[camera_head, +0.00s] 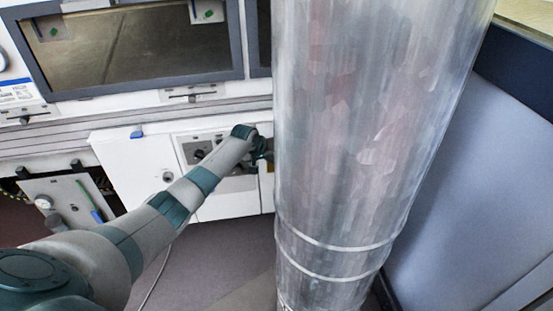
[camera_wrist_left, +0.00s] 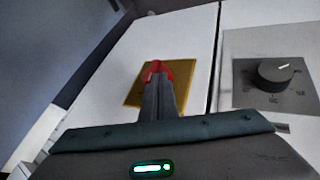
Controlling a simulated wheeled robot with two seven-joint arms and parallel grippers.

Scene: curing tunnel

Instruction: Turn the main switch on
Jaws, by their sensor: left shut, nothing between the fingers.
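The main switch, a red handle (camera_wrist_left: 157,66) on a yellow plate (camera_wrist_left: 134,92), is on a white panel in the left wrist view. My left gripper (camera_wrist_left: 159,82) is shut and empty, its fingertips right in front of the red handle and covering its lower part. Whether they touch it, and which way the handle is turned, I cannot tell. In the head view my left gripper (camera_head: 264,150) is at the white cabinet, partly behind the metal pipe, and the switch is largely hidden there. My right gripper is not in view.
A large upright metal pipe (camera_head: 360,130) stands close to the right of my left gripper. A black rotary knob (camera_wrist_left: 275,72) on a grey plate is to the right of the switch. The white cabinet (camera_head: 140,170) has a control panel. A dark window (camera_head: 140,45) is above.

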